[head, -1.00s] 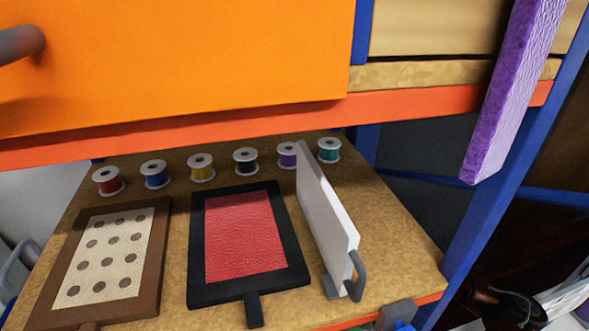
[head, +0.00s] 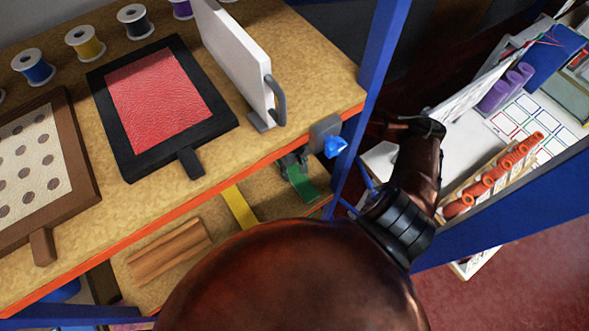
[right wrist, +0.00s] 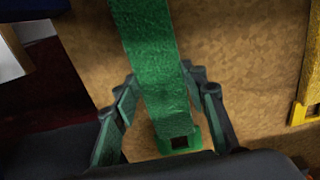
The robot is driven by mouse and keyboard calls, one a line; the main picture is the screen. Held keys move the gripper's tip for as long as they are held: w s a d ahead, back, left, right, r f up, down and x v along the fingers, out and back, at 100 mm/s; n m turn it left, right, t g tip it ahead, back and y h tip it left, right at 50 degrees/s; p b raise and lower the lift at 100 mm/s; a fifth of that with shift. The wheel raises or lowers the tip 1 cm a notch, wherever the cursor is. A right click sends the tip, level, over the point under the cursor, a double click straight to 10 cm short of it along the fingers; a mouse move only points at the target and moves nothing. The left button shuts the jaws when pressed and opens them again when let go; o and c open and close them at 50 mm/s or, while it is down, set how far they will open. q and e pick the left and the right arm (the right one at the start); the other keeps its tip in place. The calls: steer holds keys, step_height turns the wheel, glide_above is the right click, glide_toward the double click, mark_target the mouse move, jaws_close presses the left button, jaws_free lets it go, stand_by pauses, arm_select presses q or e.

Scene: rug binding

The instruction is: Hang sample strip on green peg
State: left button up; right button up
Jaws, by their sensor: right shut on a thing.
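The green sample strip (right wrist: 150,60) runs down between the fingers of my right gripper (right wrist: 160,125) in the right wrist view. In the head view the strip (head: 303,186) shows as a small green piece at the lower shelf, below the upper shelf's orange front edge. My right gripper (head: 293,162), partly hidden, is shut on it. I cannot make out a green peg. My left gripper is out of view.
A yellow strip (head: 240,208) and a wooden block (head: 170,250) lie on the lower shelf. Above are a red panel in a black frame (head: 160,100), a white upright board (head: 235,60) and several thread spools. A blue post (head: 370,100) stands right of the gripper.

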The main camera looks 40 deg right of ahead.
steer(key=shift+f, duration=0.15)
steer(key=o, duration=1.2)
steer(key=shift+c, duration=0.2)
